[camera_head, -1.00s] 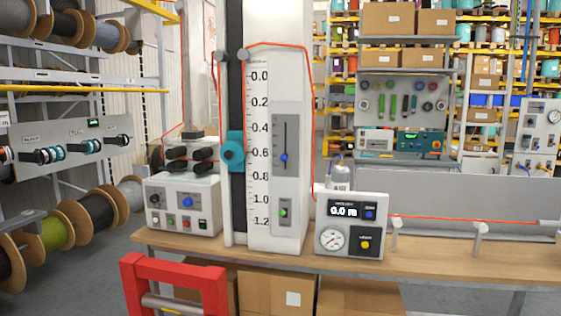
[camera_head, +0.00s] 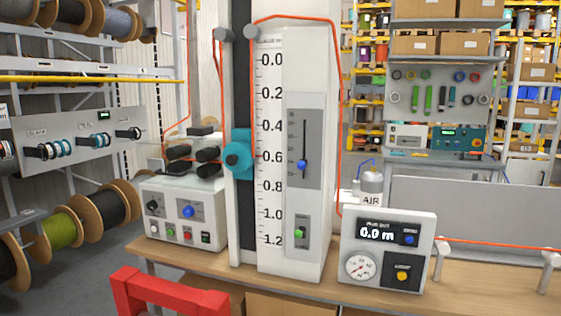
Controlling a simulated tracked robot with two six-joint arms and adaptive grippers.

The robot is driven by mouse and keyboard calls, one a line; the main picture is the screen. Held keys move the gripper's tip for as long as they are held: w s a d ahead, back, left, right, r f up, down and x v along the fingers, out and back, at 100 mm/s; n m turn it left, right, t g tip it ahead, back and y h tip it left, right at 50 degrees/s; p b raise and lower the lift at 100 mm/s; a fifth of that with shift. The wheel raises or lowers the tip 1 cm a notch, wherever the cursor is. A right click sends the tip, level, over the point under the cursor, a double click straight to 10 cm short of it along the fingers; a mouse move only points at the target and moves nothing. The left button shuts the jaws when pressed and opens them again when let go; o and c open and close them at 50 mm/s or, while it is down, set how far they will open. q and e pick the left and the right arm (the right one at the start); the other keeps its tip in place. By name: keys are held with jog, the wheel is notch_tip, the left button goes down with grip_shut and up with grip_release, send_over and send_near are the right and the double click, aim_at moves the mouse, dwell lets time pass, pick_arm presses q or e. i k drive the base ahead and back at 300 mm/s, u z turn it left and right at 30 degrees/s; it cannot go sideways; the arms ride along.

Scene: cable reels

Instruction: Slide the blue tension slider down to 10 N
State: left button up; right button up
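The blue tension slider (camera_head: 303,164) is a round blue knob on a vertical slot in a grey panel (camera_head: 313,130). The panel is on the front of a white column with a printed scale. The knob sits in the lower part of its slot. Small tick numbers stand left of the slot but are too small to read surely. Neither of my grippers is in view.
A green slider (camera_head: 299,234) sits lower on the same column. A teal block (camera_head: 238,155) rides beside the scale. A control box (camera_head: 187,212) and a meter box (camera_head: 388,250) flank the column on the wooden bench (camera_head: 348,290). A red frame (camera_head: 170,290) stands in front.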

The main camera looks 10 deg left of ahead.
aim_at(302, 164)
jog(key=z, duration=0.2)
jog(key=i, duration=0.9)
jog(key=z, duration=0.6)
